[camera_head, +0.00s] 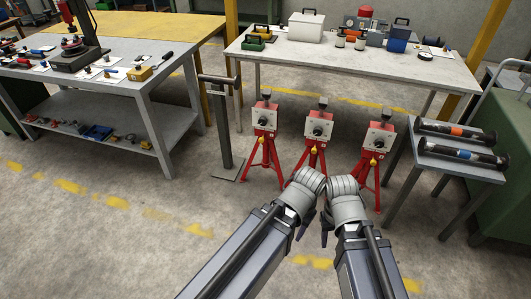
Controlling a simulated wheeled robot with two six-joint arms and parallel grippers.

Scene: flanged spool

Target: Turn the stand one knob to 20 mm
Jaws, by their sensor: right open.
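Three red tripod stands stand in a row on the floor: a left stand (265,118), a middle stand (317,129) and a right stand (378,137). Each has a pale front plate with a round dark knob and a small yellow part below it. I cannot read any label or scale, so I cannot tell which is stand one. My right gripper (326,230) is open, in front of the stands and apart from the knobs. My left gripper (303,223) is close beside it, its fingers mostly hidden. Neither gripper visibly holds anything.
A small grey table (453,170) with two dark spools (458,131) stands right of the stands. A grey post (222,130) on a base plate stands left. A long workbench (350,62) is behind, another bench (150,92) at left. Floor in front is clear.

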